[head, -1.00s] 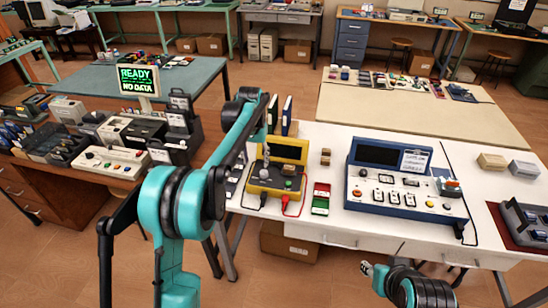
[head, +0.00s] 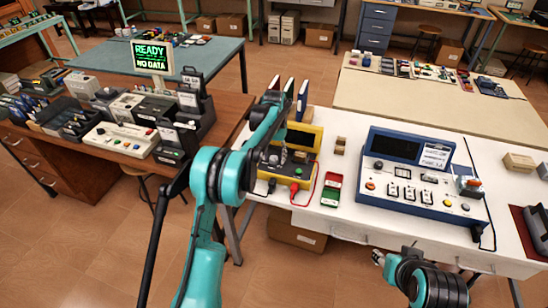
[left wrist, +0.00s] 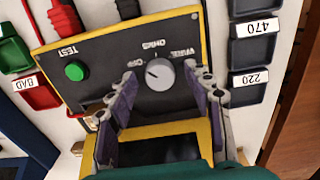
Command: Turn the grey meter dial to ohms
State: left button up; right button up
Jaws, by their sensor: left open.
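The yellow-framed meter (head: 309,137) stands on the white table, its black panel facing up, partly covered by my left arm in the head view. In the left wrist view its grey dial (left wrist: 160,73) shows among the OFF, OHMS and WIRE labels, with its dark mark on the side towards OFF. My left gripper (left wrist: 162,82) is open, with one finger on each side of the dial; gaps show beside it, and contact cannot be told. My right gripper (head: 378,257) is in front of the white table, away from the meter, too small to judge.
A green TEST button (left wrist: 75,71) and red and black leads lie near the dial. A red and green tray (head: 332,189) and a blue bench instrument (head: 430,180) stand to the right. Small bins (left wrist: 255,52) labelled 470 and 220 flank the meter.

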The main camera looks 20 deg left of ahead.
pick_arm(q)
jog(key=c, duration=1.2)
jog(key=shift+o, duration=0.2)
jog(key=shift+m, duration=0.4)
jog(key=m+p, duration=0.1)
jog(key=m, duration=0.1)
jog(key=shift+r+m+p, duration=0.1)
jog(key=shift+m+p, duration=0.2)
jog(key=shift+m, duration=0.1)
jog(key=shift+m+p, duration=0.7)
jog(key=shift+m, duration=1.9)
